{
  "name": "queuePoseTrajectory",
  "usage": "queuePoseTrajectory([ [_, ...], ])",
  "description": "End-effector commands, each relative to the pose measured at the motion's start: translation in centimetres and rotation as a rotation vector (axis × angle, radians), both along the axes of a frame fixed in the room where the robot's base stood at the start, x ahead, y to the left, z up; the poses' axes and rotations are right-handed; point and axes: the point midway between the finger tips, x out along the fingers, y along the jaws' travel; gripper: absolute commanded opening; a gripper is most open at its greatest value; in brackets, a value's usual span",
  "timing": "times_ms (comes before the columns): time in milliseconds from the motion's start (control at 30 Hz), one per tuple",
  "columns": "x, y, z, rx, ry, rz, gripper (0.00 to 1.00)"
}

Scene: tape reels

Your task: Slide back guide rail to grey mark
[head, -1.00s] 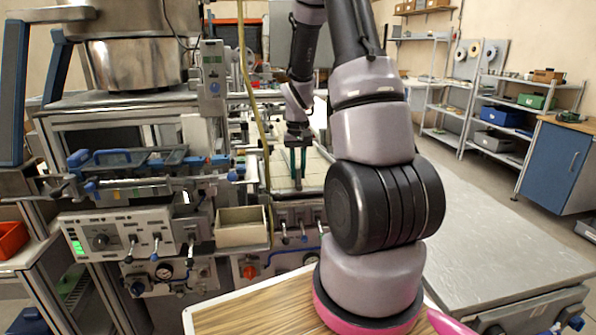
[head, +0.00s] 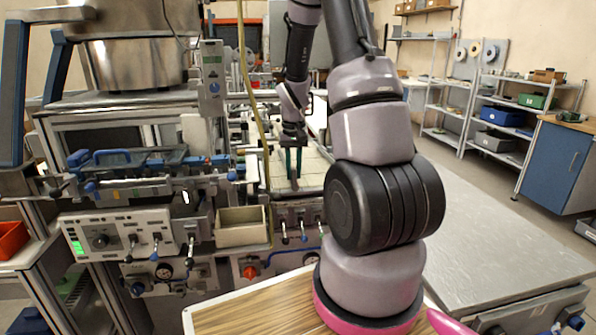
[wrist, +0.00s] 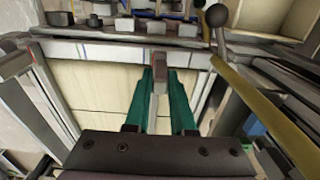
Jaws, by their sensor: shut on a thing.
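My gripper (wrist: 160,78) has green fingers closed on a light grey upright piece (wrist: 158,88), which looks like the grip of the back guide rail. The rail's body is mostly hidden by the fingers and the gripper body. In the head view, my gripper (head: 293,162) points down over the pale bed of the machine. A white strip (wrist: 110,52) with thin coloured lines runs across the bed beyond the fingertips in the wrist view. I cannot make out a grey mark among the lines.
A yellow hose or bar (wrist: 255,103) with a dark ball-ended lever beside it lies right of my gripper. A metal side rail (wrist: 50,90) borders the bed on the left. An open beige bin (head: 241,235) and control panel (head: 135,240) stand nearer, at left.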

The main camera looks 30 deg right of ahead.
Motion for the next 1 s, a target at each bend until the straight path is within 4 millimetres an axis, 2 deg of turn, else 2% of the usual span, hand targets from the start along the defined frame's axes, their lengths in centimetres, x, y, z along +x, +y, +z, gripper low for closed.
queuePoseTrajectory([
  [33, 0.5, 1.4, 0.1, 0.001, -0.004, 0.008, 0.0],
  [100, 1.0, 2.8, 0.1, 0.001, -0.004, 0.009, 0.0],
  [233, 1.6, 4.9, 0.1, 0.001, -0.005, 0.007, 0.0],
  [367, 1.7, 5.5, 0.1, 0.0, -0.006, 0.004, 0.0],
  [600, 1.7, 5.5, 0.1, 0.0, -0.006, 0.003, 0.0],
  [633, 1.7, 5.5, 0.1, 0.0, -0.006, 0.003, 0.34],
  [667, 1.7, 5.4, 0.1, 0.001, -0.005, 0.003, 0.45],
  [700, 1.7, 5.4, 0.1, 0.001, -0.005, 0.003, 0.53],
  [1000, 1.6, 5.4, 0.1, 0.0, -0.003, 0.002, 0.53],
])
